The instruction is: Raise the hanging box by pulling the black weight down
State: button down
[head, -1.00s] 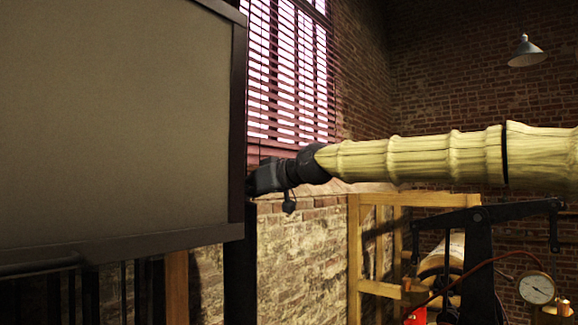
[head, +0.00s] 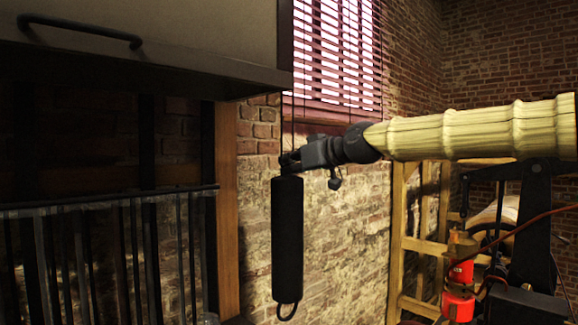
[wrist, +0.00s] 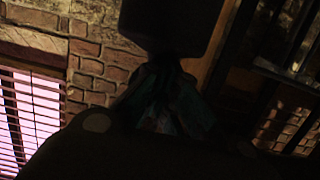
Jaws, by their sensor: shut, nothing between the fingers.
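My gripper (head: 291,161) is shut at the top end of the weight, with nothing seen held between the fingers. In the wrist view the dark fingers (wrist: 168,100) point at a dark block-like shape, likely the weight (wrist: 172,28); contact is too dark to tell.
A dark railing (head: 110,200) and wooden post (head: 226,200) stand below the box. A brick wall and a window with blinds (head: 335,55) are behind the weight. A wooden frame (head: 405,240) and a red canister (head: 458,290) stand at right.

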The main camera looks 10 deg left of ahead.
jog(key=shift+f, duration=0.3)
